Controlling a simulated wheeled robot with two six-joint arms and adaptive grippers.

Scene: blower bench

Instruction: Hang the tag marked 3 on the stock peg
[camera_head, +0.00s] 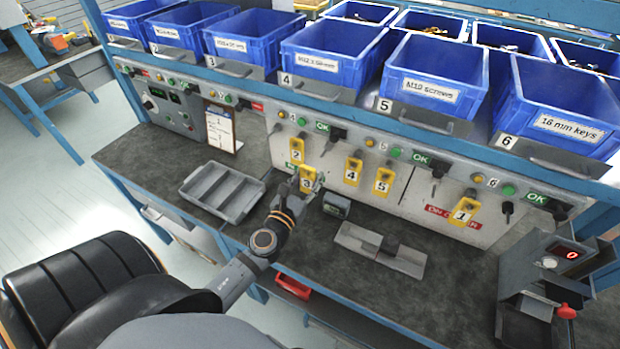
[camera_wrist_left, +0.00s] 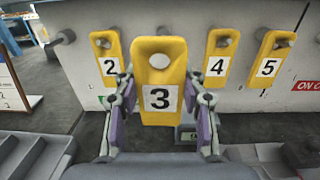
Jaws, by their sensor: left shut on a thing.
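My left gripper (camera_head: 296,186) is shut on the yellow tag marked 3 (camera_head: 307,180), held upright in front of the back panel. In the left wrist view the tag (camera_wrist_left: 158,101) stands between the two fingers (camera_wrist_left: 158,108), its round hole at the top and its number facing the camera. Behind it, the tag marked 2 (camera_wrist_left: 107,67), the tag marked 4 (camera_wrist_left: 217,68) and the tag marked 5 (camera_wrist_left: 268,69) hang on pegs. A bare peg (camera_wrist_left: 62,37) sticks out left of tag 2. The tag marked 1 (camera_head: 463,212) hangs farther right. My right gripper is out of view.
Blue bins (camera_head: 430,78) line the shelf above the panel. A grey divided tray (camera_head: 222,192), a small dark box (camera_head: 336,204) and a grey holder (camera_head: 381,248) stand on the bench. A device with a red display (camera_head: 560,252) is at the right. A red sign (camera_head: 440,212) is on the panel.

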